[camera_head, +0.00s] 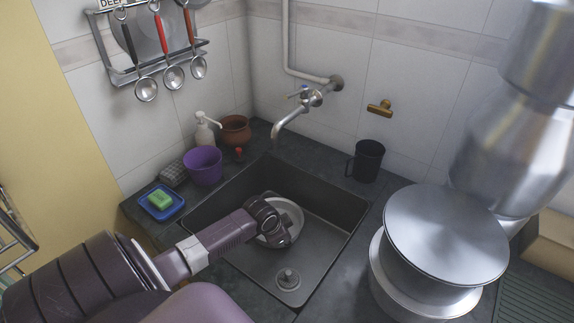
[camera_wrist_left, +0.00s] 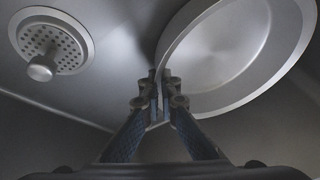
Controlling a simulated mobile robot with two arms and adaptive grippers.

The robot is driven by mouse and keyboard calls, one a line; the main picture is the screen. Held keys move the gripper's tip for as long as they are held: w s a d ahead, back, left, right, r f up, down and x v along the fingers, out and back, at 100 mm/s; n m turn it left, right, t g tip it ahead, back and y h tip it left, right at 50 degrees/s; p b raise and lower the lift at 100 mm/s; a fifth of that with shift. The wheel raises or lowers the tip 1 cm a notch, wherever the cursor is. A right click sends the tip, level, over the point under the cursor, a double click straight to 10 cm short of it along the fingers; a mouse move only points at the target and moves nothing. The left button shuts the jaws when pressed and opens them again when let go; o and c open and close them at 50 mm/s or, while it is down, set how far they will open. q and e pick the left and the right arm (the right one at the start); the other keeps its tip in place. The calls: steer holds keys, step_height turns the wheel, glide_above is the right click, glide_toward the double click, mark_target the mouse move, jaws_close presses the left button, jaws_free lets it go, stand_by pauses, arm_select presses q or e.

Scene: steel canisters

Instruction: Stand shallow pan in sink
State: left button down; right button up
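The shallow pan (camera_head: 289,211) is a round, light grey metal dish inside the dark sink (camera_head: 325,236). My left gripper (camera_head: 281,238) reaches into the sink from the left and covers part of the pan. In the left wrist view the pan (camera_wrist_left: 225,50) fills the upper right, and my left gripper's fingertips (camera_wrist_left: 161,82) are close together with the pan's rim between them. The pan looks tilted; whether its edge touches the sink floor cannot be told. The sink drain (camera_head: 288,279) with its knob also shows in the left wrist view (camera_wrist_left: 52,45). My right gripper is not in view.
A faucet (camera_head: 290,119) hangs over the sink's back. A black mug (camera_head: 368,160) stands behind right, and large steel canisters (camera_head: 445,235) stand right. A purple cup (camera_head: 203,166), a soap dispenser (camera_head: 205,131) and a blue soap dish (camera_head: 161,202) stand left.

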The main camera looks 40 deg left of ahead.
arm_select(q)
steer(key=shift+f, duration=0.1)
steer(key=c, duration=2.2)
jaws_free()
steer(key=shift+o, duration=0.2)
steer(key=p+v, duration=0.1)
steer(key=v, duration=1.1)
steer(key=shift+r, duration=0.2)
